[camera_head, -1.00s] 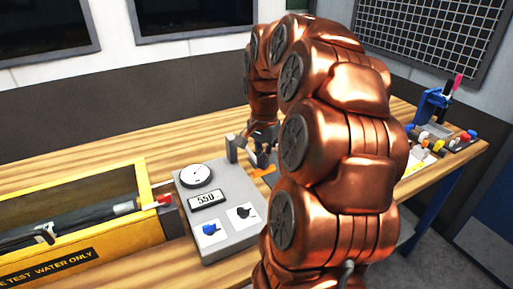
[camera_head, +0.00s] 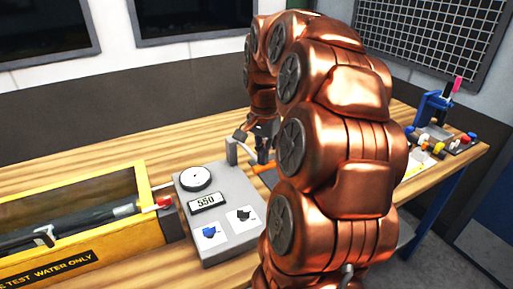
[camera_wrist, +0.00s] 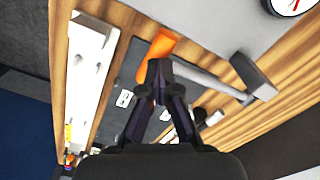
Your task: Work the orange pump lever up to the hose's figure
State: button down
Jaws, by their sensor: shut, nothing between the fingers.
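The grey pump unit (camera_head: 228,225) stands on the bench with a round gauge (camera_head: 196,178), a display (camera_head: 207,202) that seems to read 550, a blue knob (camera_head: 210,231) and a black knob (camera_head: 244,214). The orange lever grip (camera_head: 266,167) shows at the unit's far right, partly hidden by my arm. In the wrist view the orange grip (camera_wrist: 158,45) ends a grey bar (camera_wrist: 205,78). My gripper (camera_wrist: 160,65) is shut and empty, its fingertips close against the grip; contact is unclear. In the head view my gripper (camera_head: 264,152) is partly hidden. The gauge needle is too small to read.
A yellow trough (camera_head: 150,205) with a dark hose (camera_head: 105,218) lies left of the unit. A blue stand (camera_head: 432,105) and several small coloured parts sit at the bench's right end. A long white piece (camera_wrist: 90,70) and a dark mat (camera_wrist: 130,75) show in the wrist view.

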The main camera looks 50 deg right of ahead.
jog(key=shift+r+p, duration=0.65)
jog(key=shift+r, duration=2.9)
jog(key=shift+a, duration=0.1)
jog(key=s+a+f+n, duration=0.2)
jog(key=a+f+n, duration=0.15)
jog(key=a, duration=0.55)
jog(key=s+a+f+n, duration=0.25)
jog(key=a+n, duration=0.25)
jog(key=a, duration=0.5)
jog(key=s+a+f+n+g, duration=0.1)
jog(key=s+a+f+n, duration=0.2)
jog(key=s, duration=0.3)
jog(key=s+a+f+n, duration=0.4)
jog(key=s+a, duration=0.1)
jog(key=s, duration=0.2)
jog(key=shift+a+f+g, duration=0.15)
jog(key=shift+a+g, duration=0.15)
jog(key=shift+g, duration=0.1)
